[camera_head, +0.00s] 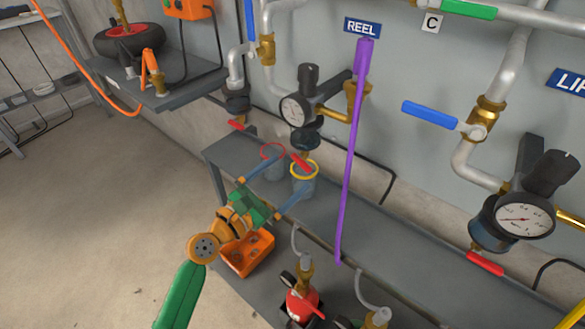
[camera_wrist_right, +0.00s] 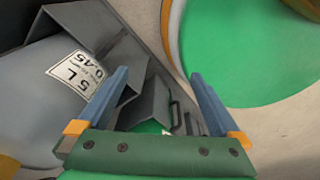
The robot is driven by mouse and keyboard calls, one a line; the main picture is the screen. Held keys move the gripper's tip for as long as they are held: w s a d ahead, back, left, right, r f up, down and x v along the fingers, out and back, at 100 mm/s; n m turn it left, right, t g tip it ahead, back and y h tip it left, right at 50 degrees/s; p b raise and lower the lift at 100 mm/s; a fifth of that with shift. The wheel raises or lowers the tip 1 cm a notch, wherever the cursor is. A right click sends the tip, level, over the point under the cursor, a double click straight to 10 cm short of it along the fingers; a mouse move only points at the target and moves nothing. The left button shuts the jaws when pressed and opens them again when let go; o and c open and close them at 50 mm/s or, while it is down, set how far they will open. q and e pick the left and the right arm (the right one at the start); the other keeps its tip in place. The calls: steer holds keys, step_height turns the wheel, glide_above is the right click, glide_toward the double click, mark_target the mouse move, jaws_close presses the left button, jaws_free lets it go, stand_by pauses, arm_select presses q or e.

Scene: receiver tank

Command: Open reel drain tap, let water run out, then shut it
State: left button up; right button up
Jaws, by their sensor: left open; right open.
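The REEL sign (camera_head: 362,27) hangs on the wall above a purple hose. Left of it is a filter unit with a round gauge (camera_head: 296,110). Under its bowl is a drain tap with a red handle (camera_head: 300,161), just above a cup with a yellow rim (camera_head: 304,170). My left gripper (camera_head: 293,173) is open and seems empty, its blue fingers pointing towards this tap and cup. Contact cannot be told. No water shows. My right gripper (camera_wrist_right: 159,76) is open in the right wrist view, with nothing visibly held.
A red-rimmed cup (camera_head: 272,152) stands beside the yellow-rimmed one on a grey bench (camera_head: 400,260). Another red tap (camera_head: 236,125) is at left, another (camera_head: 485,263) at right. The purple hose (camera_head: 350,160) hangs across the bench. A labelled grey tank (camera_wrist_right: 55,100) lies near my right gripper.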

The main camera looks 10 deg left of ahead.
mark_target(301, 163)
arm_select(q)
steer(key=x, duration=0.3)
steer(key=shift+w+d, duration=0.2)
steer(key=shift+w, duration=0.15)
steer(key=c, duration=1.3)
steer(key=m, duration=0.2)
steer(key=shift+a+f+m+b, duration=0.15)
steer(key=shift+f+m+b, duration=0.05)
steer(key=shift+m+b, duration=0.2)
steer(key=o, duration=1.3)
